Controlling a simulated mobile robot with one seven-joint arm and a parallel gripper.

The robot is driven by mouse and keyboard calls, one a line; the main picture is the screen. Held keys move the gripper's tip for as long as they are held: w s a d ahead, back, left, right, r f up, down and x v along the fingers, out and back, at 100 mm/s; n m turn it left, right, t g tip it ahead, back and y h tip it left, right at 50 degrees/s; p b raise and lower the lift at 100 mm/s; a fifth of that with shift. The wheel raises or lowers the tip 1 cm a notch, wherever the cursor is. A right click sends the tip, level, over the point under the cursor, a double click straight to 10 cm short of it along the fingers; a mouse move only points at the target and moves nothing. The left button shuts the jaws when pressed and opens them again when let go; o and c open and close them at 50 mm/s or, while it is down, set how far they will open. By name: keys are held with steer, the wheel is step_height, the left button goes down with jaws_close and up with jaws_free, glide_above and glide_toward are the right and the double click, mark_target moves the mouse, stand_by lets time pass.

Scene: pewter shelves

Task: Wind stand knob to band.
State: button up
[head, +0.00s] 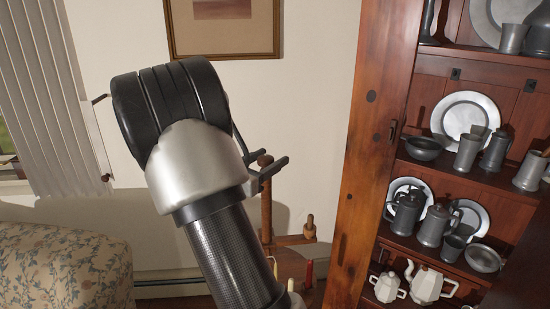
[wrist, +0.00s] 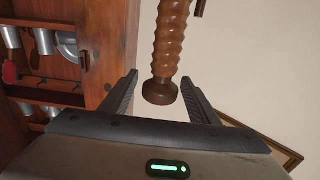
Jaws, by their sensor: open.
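The wooden stand's upright post (head: 266,212) rises behind my arm in the head view, with a small round brown knob (head: 264,160) at its top. In the wrist view the post is a ridged, screw-like brown shaft (wrist: 168,38) ending in a dark smooth knob (wrist: 160,92). My gripper (wrist: 160,80) is open, with one finger on each side of the knob and a visible gap on both sides. In the head view my gripper (head: 270,172) is at the height of the knob, partly hidden by my wrist. I cannot make out a band on the shaft.
A side arm (head: 288,240) of the stand carries a wooden peg (head: 310,228). A tall wooden cabinet (head: 372,130) with pewter plates and mugs stands to the right. A patterned sofa (head: 65,265) is at lower left. A framed picture (head: 222,28) hangs behind.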

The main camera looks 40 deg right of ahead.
steer(key=shift+x, duration=1.55)
steer(key=shift+c, duration=0.2)
steer(key=c, duration=1)
steer(key=shift+w+f+n+t+b, duration=0.1)
steer(key=shift+n+t+b, duration=0.2)
steer(key=shift+t+b, duration=0.15)
